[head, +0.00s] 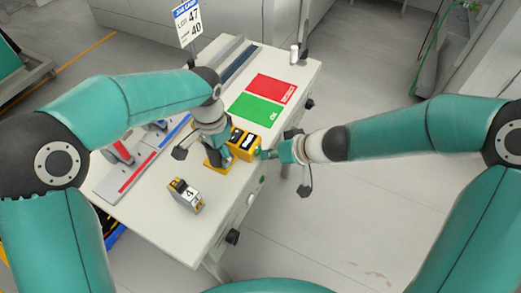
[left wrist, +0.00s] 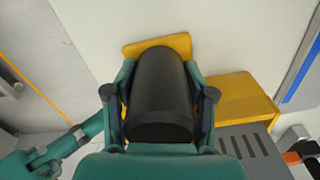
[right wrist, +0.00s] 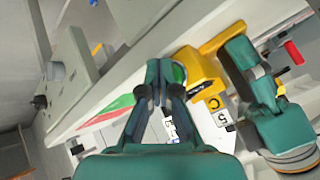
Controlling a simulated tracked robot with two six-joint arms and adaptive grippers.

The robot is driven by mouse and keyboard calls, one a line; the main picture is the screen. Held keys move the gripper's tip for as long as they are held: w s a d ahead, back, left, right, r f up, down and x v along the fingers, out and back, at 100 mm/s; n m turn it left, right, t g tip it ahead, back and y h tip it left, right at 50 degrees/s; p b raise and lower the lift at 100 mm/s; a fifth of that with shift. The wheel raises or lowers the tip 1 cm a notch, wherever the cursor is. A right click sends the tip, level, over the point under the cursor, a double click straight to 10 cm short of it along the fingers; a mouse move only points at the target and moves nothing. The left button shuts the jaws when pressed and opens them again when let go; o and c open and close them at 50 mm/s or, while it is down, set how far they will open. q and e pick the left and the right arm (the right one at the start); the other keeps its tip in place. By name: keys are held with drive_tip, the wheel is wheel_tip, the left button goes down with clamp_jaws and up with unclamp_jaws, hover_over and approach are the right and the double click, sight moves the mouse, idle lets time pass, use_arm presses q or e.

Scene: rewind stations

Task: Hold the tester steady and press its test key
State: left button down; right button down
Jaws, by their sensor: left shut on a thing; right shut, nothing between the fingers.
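The yellow tester (head: 243,147) stands on the white table near its right edge, with dark and white patches on top. My left gripper (head: 222,150) comes down on it from above. In the left wrist view the left gripper (left wrist: 158,95) is shut around the tester's black cylindrical grip (left wrist: 160,85), with yellow parts behind and beside it. My right gripper (head: 268,153) is shut and empty at the tester's right side. In the right wrist view its fingertips (right wrist: 165,68) are beside a round green key (right wrist: 179,73) on the tester's end (right wrist: 205,80); I cannot tell whether they touch.
A yellow-and-grey block marked 4 (head: 185,195) stands nearer the table's front. Red (head: 271,88) and green (head: 256,111) mats lie behind the tester. A sign (head: 188,22) stands at the back. The front of the table (head: 160,220) has free room.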

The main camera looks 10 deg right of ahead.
drive_tip(key=shift+w+a, duration=0.1)
idle(0.3)
drive_tip(key=shift+s+d, duration=0.5)
drive_tip(key=shift+d, duration=0.2)
drive_tip(key=shift+s+d, duration=0.7)
drive_tip(key=shift+d, duration=0.35)
drive_tip(key=shift+s+d, duration=0.7)
drive_tip(key=shift+d, duration=0.35)
use_arm(q)
drive_tip(key=shift+c, duration=1.5)
unclamp_jaws()
